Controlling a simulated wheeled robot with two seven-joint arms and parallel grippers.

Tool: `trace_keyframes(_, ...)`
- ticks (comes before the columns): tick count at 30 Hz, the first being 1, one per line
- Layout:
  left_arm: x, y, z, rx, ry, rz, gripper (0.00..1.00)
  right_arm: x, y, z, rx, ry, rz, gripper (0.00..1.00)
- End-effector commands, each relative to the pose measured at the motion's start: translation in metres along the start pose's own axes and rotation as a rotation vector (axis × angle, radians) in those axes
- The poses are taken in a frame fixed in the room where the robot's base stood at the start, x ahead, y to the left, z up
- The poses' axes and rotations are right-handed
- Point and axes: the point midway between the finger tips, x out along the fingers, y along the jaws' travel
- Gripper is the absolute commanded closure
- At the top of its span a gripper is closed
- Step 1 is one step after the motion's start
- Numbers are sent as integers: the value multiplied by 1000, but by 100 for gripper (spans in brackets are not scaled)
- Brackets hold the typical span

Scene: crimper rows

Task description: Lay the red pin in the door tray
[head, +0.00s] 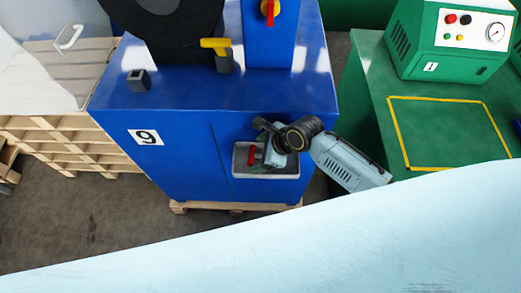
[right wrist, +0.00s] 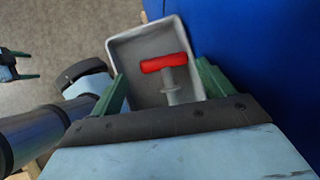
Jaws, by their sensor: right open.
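The door tray (head: 283,172) is a shallow grey tray on the front of the blue machine marked 9. The red pin (right wrist: 163,63) has a red crossbar and a grey shank. It is in the tray in the right wrist view, and its red part (head: 251,155) shows at the tray's left in the head view. My right gripper (right wrist: 165,88) is open over the tray, with its green fingers on either side of the pin's shank and apart from it. The shank's lower end is hidden behind the gripper body.
The blue machine (head: 180,120) carries a yellow-handled piece (head: 216,45) and a small dark block (head: 138,80) on top. A green bench (head: 370,75) with a yellow outlined area stands at right. Wooden pallets (head: 75,150) stand at left.

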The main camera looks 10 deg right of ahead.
Motion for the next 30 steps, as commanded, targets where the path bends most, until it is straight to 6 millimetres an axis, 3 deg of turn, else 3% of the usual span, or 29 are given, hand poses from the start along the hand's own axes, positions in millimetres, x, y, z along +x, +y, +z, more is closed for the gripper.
trace_keyframes(11, -2, 0, 0, 0, -1, -1, 29, -10, -8, 0, 0, -2, -18, 13)
trace_keyframes(14, -6, -1, 0, 0, -1, -1, 29, -24, -8, 1, -1, -3, -19, 13)
trace_keyframes(24, -21, -1, -2, 0, 0, -1, 29, -98, -2, 1, -3, -1, -11, 13)
trace_keyframes(30, -24, -1, -2, 0, 0, -1, 29, -127, 0, 0, -2, -1, -6, 13)
